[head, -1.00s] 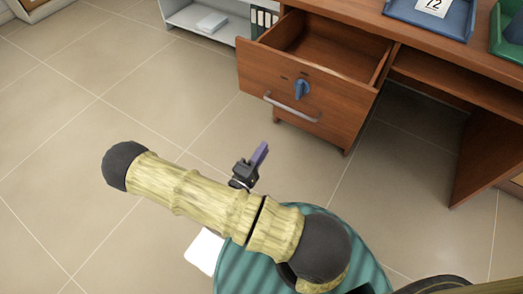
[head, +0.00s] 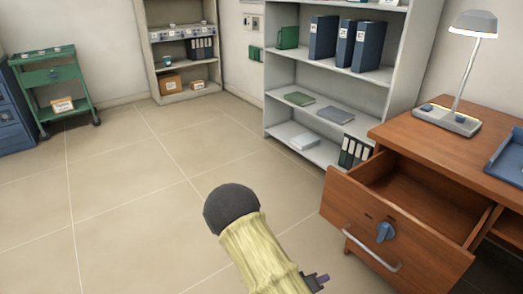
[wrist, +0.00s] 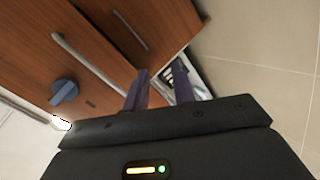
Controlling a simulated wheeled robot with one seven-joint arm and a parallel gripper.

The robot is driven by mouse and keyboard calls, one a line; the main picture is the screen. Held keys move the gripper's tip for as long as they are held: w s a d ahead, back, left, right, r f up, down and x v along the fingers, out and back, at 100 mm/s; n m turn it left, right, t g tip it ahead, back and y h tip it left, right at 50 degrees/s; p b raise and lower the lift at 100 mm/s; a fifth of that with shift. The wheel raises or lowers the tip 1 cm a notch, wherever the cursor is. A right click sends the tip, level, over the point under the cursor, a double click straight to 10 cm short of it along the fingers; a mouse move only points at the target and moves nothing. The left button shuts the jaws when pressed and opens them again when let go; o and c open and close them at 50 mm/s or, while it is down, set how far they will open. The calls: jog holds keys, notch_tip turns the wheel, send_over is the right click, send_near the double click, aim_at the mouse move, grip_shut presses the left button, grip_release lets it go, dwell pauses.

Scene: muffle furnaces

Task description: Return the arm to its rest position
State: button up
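My arm reaches up from the bottom of the head view, with its dark rounded joint over the floor. My gripper (head: 320,281) shows only in part at the bottom edge there, beside the arm and left of the wooden desk's open drawer (head: 398,232). In the wrist view, my gripper (wrist: 160,82) has its two purple fingers apart with nothing between them. The drawer front, with a bar handle (wrist: 90,65) and a blue knob (wrist: 64,92), is beyond the fingers, apart from them.
The drawer juts out from the desk (head: 405,128), which carries a lamp (head: 460,75). A grey shelf unit (head: 330,95) with binders stands behind. A green cart (head: 55,88) is at the far left. The tiled floor (head: 130,190) between is clear.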

jog(key=a+r+m+g+y, duration=0.3)
jog(key=a+r+y, duration=0.3)
jog(key=r+y, duration=0.3)
jog(key=s+d+r+g+y, duration=0.15)
jog(key=s+d+r, duration=0.25)
jog(key=s+r, duration=0.55)
notch_tip(320, 180, up, 38)
jog(key=p, duration=3.8)
jog(key=shift+r+n, duration=0.25)
jog(key=shift+n, duration=0.05)
jog(key=shift+d+g, duration=0.1)
jog(key=shift+g, duration=0.15)
jog(key=shift+w, duration=0.1)
